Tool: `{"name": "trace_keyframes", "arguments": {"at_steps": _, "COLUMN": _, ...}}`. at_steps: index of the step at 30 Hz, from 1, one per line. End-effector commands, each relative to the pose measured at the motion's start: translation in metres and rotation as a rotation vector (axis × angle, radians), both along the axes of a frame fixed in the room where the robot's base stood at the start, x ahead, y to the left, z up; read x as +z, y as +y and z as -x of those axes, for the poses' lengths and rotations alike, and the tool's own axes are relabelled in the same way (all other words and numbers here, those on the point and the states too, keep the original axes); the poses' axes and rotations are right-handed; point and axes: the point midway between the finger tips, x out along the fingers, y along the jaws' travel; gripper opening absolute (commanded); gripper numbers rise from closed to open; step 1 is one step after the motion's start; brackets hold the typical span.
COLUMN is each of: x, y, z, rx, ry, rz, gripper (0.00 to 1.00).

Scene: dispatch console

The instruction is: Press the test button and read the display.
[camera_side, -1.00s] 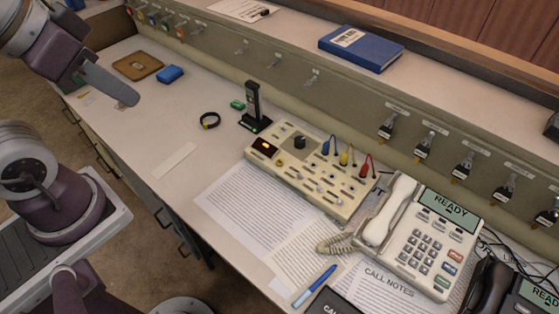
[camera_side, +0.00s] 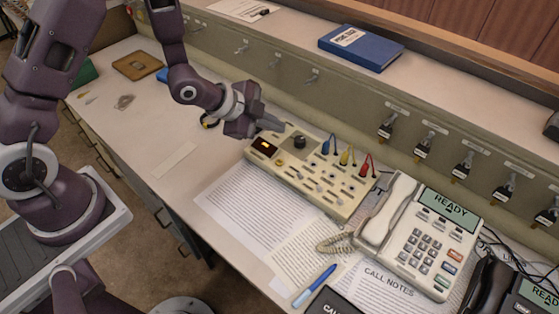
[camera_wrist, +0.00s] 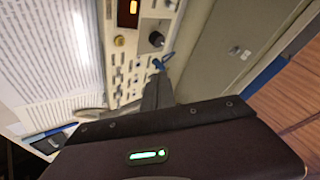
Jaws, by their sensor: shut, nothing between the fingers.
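A beige console box (camera_side: 311,190) lies on the desk, with a small dark display (camera_side: 265,145) glowing orange at its left end. The display's characters are too small to read; it also shows in the wrist view (camera_wrist: 128,12). A round yellow button (camera_side: 280,162) sits near the display and shows in the wrist view (camera_wrist: 119,41). I cannot read which control is labelled test. A black knob (camera_side: 299,142) is to the right of the display. My gripper (camera_side: 280,126) is shut and empty, above the box's back left edge; its fingers (camera_wrist: 157,88) show in the wrist view.
Blue, yellow and red plugs stand on the box. A telephone (camera_side: 415,240) reading READY is to its right. Papers (camera_side: 262,205) and a blue pen (camera_side: 315,286) lie in front. A blue binder (camera_side: 361,47) lies on the shelf behind. The left desk is mostly clear.

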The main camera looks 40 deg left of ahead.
Motion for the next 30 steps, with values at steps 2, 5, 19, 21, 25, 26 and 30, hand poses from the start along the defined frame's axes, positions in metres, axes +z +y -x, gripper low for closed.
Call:
{"name": "trace_keyframes", "arguments": {"at_steps": 2, "x": -0.004, "y": -0.002, "z": 0.0, "rx": -0.011, "ry": -0.005, "rz": 0.003, "gripper": 0.0}}
{"name": "trace_keyframes", "arguments": {"at_steps": 5, "x": -0.004, "y": -0.002, "z": 0.0, "rx": -0.013, "ry": -0.007, "rz": 0.003, "gripper": 0.0}}
{"name": "trace_keyframes", "arguments": {"at_steps": 19, "x": -0.035, "y": -0.002, "z": 0.001, "rx": -0.01, "ry": -0.001, "rz": 0.003, "gripper": 0.0}}
{"name": "trace_keyframes", "arguments": {"at_steps": 21, "x": -0.045, "y": -0.002, "z": 0.001, "rx": -0.009, "ry": 0.0, "rz": 0.004, "gripper": 0.0}}
{"name": "trace_keyframes", "arguments": {"at_steps": 25, "x": -0.064, "y": -0.002, "z": 0.0, "rx": -0.01, "ry": -0.003, "rz": 0.004, "gripper": 0.0}}
{"name": "trace_keyframes", "arguments": {"at_steps": 26, "x": -0.068, "y": -0.002, "z": 0.001, "rx": -0.01, "ry": -0.003, "rz": 0.004, "gripper": 0.0}}
{"name": "trace_keyframes", "arguments": {"at_steps": 30, "x": -0.082, "y": -0.002, "z": 0.0, "rx": -0.009, "ry": -0.004, "rz": 0.004, "gripper": 0.0}}
